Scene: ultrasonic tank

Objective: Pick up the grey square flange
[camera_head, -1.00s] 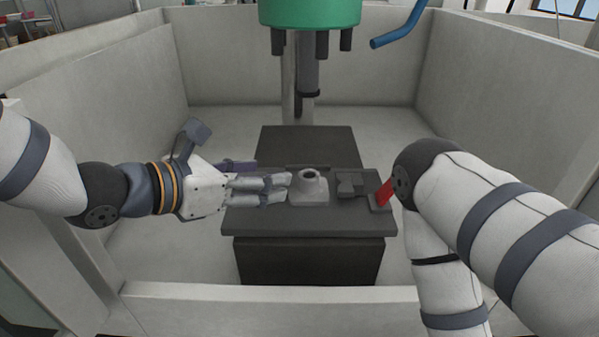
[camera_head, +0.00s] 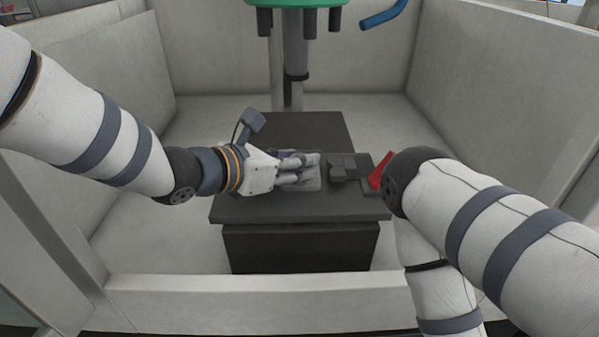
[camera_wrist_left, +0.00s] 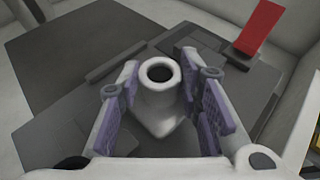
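The grey square flange (camera_head: 313,185) sits on the dark block's top, partly covered by my left gripper in the head view. In the left wrist view its round neck with a dark bore and its square base (camera_wrist_left: 160,110) show clearly. My left gripper (camera_head: 300,168) reaches in from the left. In the left wrist view its purple-padded fingers (camera_wrist_left: 160,84) stand on both sides of the neck, spread apart. A gap shows at the right finger; contact at the left one is unclear. My right arm comes in from the right, with its gripper out of sight.
The dark block (camera_head: 300,212) stands inside a pale-walled tank (camera_head: 240,290). Right of the flange are a low dark fixture (camera_head: 345,168) and a red piece (camera_head: 380,170), close to my right arm. A green-headed machine (camera_head: 297,50) hangs behind.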

